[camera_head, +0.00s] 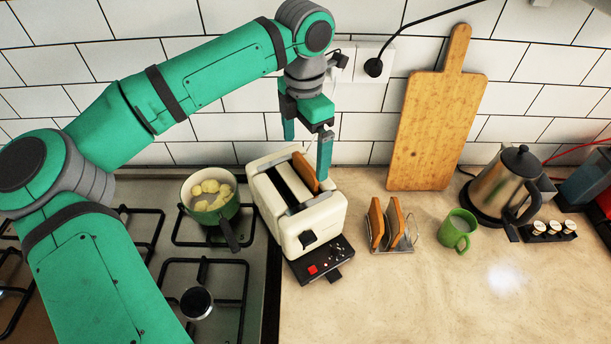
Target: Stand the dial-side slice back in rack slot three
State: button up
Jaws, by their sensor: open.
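A brown toast slice (305,172) stands in the right-hand slot of the cream toaster (323,217), its top edge showing. The toaster's other slot looks dark and empty. A black dial (308,239) is on the toaster's near end. My gripper (307,152) points down above the toaster, open, with one finger at the back left and the other by the slice's right side. I cannot tell whether that finger touches the slice. The wire toast rack (411,238) stands to the right, holding two upright slices (376,224) (393,222) at its left; its right end is empty.
A green pan (215,222) of pale round food sits on the hob left of the toaster. A black crumb tray (325,262) with a red bit sticks out below the toaster. A green mug (457,236), a kettle (505,185) and a cutting board (430,130) are right of the toaster.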

aim_at(305, 162)
notch_tip(305, 162, down, 5)
jog(key=shift+s, duration=0.15)
jog(key=c, duration=1)
jog(key=shift+r, duration=0.1)
